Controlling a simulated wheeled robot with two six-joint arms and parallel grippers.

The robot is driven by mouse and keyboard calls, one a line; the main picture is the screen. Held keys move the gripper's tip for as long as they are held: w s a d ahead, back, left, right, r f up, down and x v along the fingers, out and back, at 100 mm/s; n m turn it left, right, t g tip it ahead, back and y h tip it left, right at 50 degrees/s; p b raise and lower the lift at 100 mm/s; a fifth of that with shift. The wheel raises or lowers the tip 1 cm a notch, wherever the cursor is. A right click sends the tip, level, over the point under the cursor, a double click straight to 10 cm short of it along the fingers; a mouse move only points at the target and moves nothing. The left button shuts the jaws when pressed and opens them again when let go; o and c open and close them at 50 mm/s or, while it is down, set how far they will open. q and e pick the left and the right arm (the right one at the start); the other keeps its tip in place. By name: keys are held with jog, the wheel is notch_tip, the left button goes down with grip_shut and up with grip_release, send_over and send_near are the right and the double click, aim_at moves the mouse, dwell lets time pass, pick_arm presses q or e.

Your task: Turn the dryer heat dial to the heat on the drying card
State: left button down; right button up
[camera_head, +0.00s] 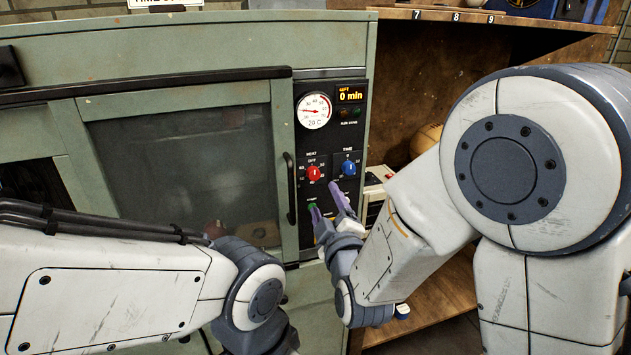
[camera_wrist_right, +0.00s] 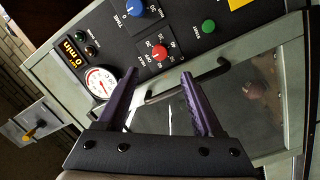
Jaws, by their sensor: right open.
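The red heat dial (camera_head: 314,173) is on the dryer's dark control panel, under the words HEAT and OFF. Its pale mark seems to point up toward OFF, but is small. The dial also shows in the right wrist view (camera_wrist_right: 159,52). My right gripper (camera_head: 325,198) is open and empty, its purple fingers just below the dials in the head view. In the wrist view its fingertips (camera_wrist_right: 158,77) are apart, with the red dial beyond the gap between them. I cannot make out a drying card. My left gripper is out of view; only its arm shows.
The blue time dial (camera_head: 349,168) sits right of the red one. The gauge (camera_head: 314,111) and the 0 min display (camera_head: 350,95) are above. The door handle (camera_head: 290,188) is close on the left. A green button (camera_wrist_right: 208,26) is near. Wooden shelves (camera_head: 455,60) stand right.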

aim_at(314, 176)
jog(key=w+p, duration=0.1)
jog(key=w, duration=0.2)
jog(key=w+a+p, duration=0.1)
jog(key=w, duration=0.1)
jog(key=w+p, duration=0.2)
jog(key=w, duration=0.1)
jog(key=shift+w+a+r, duration=0.1)
jog(key=shift+w+a, duration=0.25)
jog(key=shift+a, duration=0.05)
jog(key=shift+w+a, duration=0.1)
jog(key=shift+w, duration=0.4)
grip_shut()
